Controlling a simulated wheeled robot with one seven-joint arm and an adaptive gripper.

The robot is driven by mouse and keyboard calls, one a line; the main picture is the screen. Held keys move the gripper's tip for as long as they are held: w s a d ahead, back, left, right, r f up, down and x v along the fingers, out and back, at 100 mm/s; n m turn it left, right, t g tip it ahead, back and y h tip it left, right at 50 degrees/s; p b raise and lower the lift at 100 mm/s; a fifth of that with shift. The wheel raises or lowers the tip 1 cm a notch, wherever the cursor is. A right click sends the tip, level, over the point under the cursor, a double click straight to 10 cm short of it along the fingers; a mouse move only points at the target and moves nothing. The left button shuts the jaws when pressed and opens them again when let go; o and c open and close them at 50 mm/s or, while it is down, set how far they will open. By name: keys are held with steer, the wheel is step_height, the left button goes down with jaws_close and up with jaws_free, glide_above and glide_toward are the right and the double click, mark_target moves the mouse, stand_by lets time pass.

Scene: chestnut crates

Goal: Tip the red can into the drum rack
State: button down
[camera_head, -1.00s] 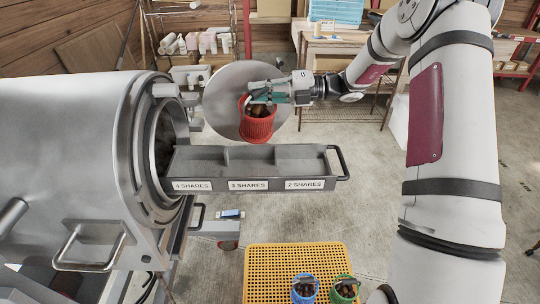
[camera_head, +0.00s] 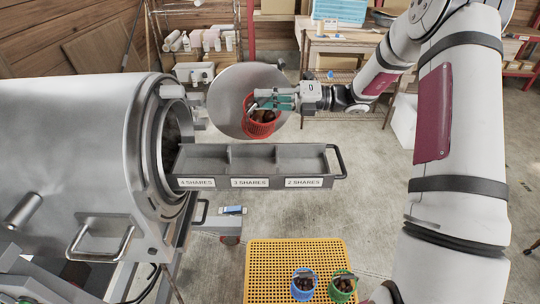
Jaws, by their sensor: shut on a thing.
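The red can (camera_head: 260,124), a ribbed basket-like cup with dark brown chestnuts in it, is held in the air. My gripper (camera_head: 268,103) is shut on its upper rim, coming from the right. The can is slightly tilted, and it is behind and above the drum rack (camera_head: 334,162). The rack is a grey tray with three compartments, pulled out of the steel drum (camera_head: 85,140). Its labels read 4 SHARES, 3 SHARES and 2 SHARES from left to right. The compartments look empty.
A yellow perforated crate (camera_head: 295,247) at the bottom holds a blue can (camera_head: 303,285) and a green can (camera_head: 343,288), both with chestnuts. The drum's round open door (camera_head: 228,85) stands behind the red can. Shelves and a table stand at the back.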

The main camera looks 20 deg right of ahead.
steer(key=shift+s+r+n+p, duration=0.1)
steer(key=shift+s+n+p, duration=0.25)
steer(key=shift+s, duration=0.25)
steer(key=shift+s+a+f+n, duration=0.1)
steer(key=shift+s+f+n, duration=0.65)
steer(key=shift+n, duration=0.1)
steer(key=shift+s+a+f+n+g+y, duration=0.15)
steer(key=shift+s+f+n+y, duration=0.3)
steer(key=shift+f+n, duration=0.45)
steer(key=shift+s+d+f+n+g+y, duration=0.1)
steer(key=shift+s+f+n+y, duration=0.1)
steer(key=shift+s+f+n, duration=0.55)
steer(key=shift+s+a+f+n+g+y, duration=0.15)
steer(key=shift+s+f+n+y, duration=0.15)
steer(key=shift+f+n, duration=0.8)
stand_by(1.5)
